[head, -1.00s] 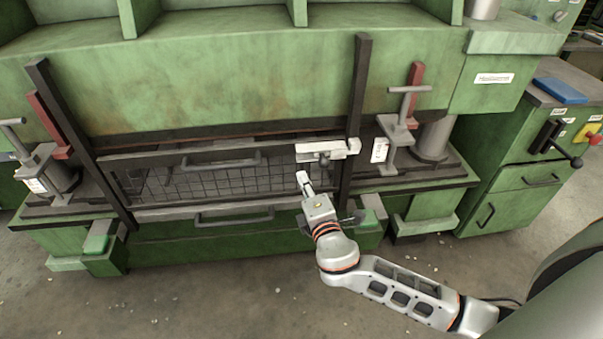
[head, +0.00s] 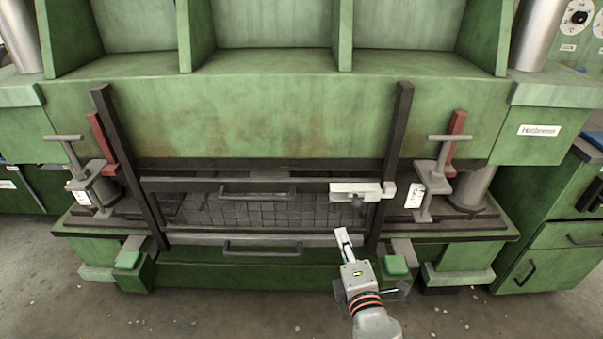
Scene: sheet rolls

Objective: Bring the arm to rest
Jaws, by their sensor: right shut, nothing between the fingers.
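My right gripper (head: 342,237) is at the lower middle right of the head view, its fingers shut and empty. It points up toward the large green machine, in front of the lower bar of the mesh guard (head: 250,210). A light metal latch block (head: 356,190) sits on the guard's upper rail, above the gripper and apart from it in the picture. My right wrist shows below the gripper, and the rest of that arm is out of the picture. My left gripper is not in view.
Two dark upright posts (head: 397,140) flank the guard, which has an upper handle (head: 257,194) and a lower handle (head: 262,252). Grey clamps with T-handles stand left (head: 92,180) and right (head: 432,180). Green pads (head: 396,265) project at the front. Floor (head: 230,310) in front is clear.

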